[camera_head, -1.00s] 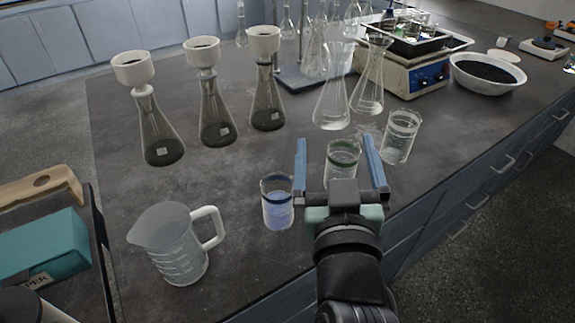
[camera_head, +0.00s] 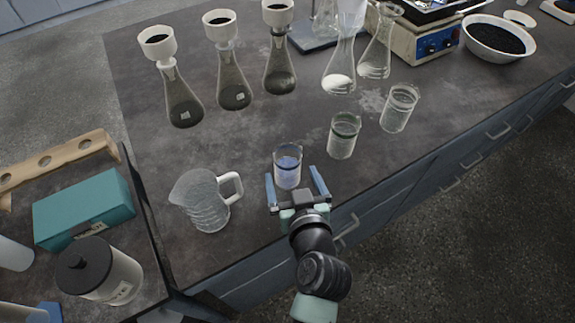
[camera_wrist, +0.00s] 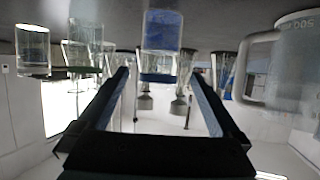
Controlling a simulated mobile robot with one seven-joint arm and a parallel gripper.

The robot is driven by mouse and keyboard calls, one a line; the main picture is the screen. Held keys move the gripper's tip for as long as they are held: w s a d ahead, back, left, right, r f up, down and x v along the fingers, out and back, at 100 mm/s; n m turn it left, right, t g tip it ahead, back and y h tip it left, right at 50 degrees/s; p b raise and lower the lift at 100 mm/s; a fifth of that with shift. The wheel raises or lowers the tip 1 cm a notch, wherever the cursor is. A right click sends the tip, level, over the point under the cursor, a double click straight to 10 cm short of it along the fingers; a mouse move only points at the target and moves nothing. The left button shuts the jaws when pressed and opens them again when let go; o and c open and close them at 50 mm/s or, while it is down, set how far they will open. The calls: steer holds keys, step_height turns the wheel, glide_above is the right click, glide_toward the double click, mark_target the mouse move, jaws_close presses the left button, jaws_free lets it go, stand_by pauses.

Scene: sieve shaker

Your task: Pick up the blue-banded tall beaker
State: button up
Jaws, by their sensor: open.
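The blue-banded tall beaker (camera_head: 288,168) stands upright on the dark bench, with bluish contents and a dark blue band near its rim. My gripper (camera_head: 292,174) is open at its near side, with one blue finger to each side of it in the picture. In the wrist view, which is upside down, the beaker (camera_wrist: 162,38) appears centred between the fingers of my gripper (camera_wrist: 160,72), mostly beyond the tips. I see no contact, and the exact depth between the tips and the beaker is hard to tell.
A green-banded beaker (camera_head: 343,136) and another glass beaker (camera_head: 399,108) stand to the right. A clear pitcher (camera_head: 205,203) stands close on the left. Flasks with white funnels (camera_head: 232,88) stand behind. The bench's front edge runs beneath my arm.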

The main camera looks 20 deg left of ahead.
mark_target(290, 171)
steer(key=shift+f+x, duration=0.15)
steer(key=shift+x, duration=1.5)
steer(key=shift+f+x, duration=0.2)
steer(key=shift+x, duration=1.45)
steer(key=shift+s+d, duration=0.1)
jaws_close()
steer(key=shift+r, duration=0.2)
step_height(290, 171, up, 15)
steer(key=p, duration=0.6)
steer(key=shift+f, duration=0.15)
